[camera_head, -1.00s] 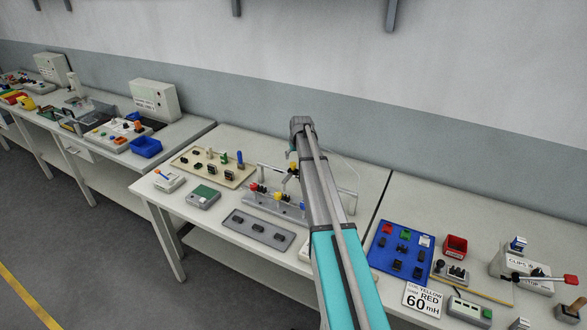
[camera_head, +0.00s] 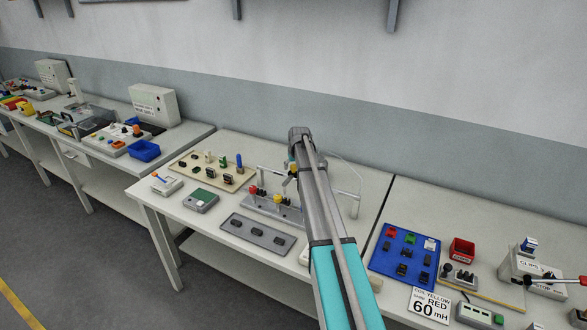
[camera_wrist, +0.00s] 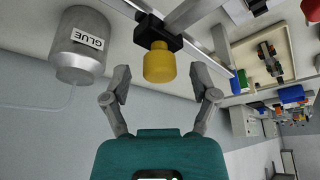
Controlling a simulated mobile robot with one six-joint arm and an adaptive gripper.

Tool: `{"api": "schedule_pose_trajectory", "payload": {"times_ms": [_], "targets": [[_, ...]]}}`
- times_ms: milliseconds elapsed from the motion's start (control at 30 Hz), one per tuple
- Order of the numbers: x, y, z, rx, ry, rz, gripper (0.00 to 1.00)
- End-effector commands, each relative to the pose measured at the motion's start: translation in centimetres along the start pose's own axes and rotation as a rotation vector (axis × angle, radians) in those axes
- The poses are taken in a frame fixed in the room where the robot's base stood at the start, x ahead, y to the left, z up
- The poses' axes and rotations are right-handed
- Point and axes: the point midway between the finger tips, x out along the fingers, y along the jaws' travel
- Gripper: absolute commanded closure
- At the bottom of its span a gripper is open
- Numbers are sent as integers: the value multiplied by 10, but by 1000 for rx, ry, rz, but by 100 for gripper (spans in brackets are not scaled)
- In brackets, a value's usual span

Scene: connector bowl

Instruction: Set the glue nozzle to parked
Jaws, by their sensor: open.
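The glue nozzle seems to be the black block (camera_wrist: 158,35) with a yellow cylindrical knob (camera_wrist: 159,64) on a grey rail (camera_wrist: 200,52) in the wrist view. A grey canister marked GLUE (camera_wrist: 80,48) is left of it. My gripper (camera_wrist: 160,76) is open, with one finger on each side of the yellow knob and a gap on both sides. I cannot tell whether the knob lies fully between the fingertips in depth. In the head view the nozzle (camera_head: 293,168) shows small beside my arm, which hides much of the rail frame. No parked mark is readable.
In the head view, a grey fixture with red and yellow knobs (camera_head: 278,199) stands below the rail frame. A beige board of connectors (camera_head: 213,170) is left, a grey tray (camera_head: 258,233) in front. A blue tray (camera_head: 404,253) and a sign (camera_head: 430,306) are right.

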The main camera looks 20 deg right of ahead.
Motion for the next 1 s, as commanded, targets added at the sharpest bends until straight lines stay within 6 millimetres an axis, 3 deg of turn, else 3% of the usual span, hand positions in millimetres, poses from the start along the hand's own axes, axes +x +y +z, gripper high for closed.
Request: {"api": "schedule_pose_trajectory", "payload": {"times_ms": [267,667,1000], "targets": [[0,1,0,1,0,0,26],[0,1,0,1,0,0,100],[-1,0,2,-1,-2,-2,100]]}}
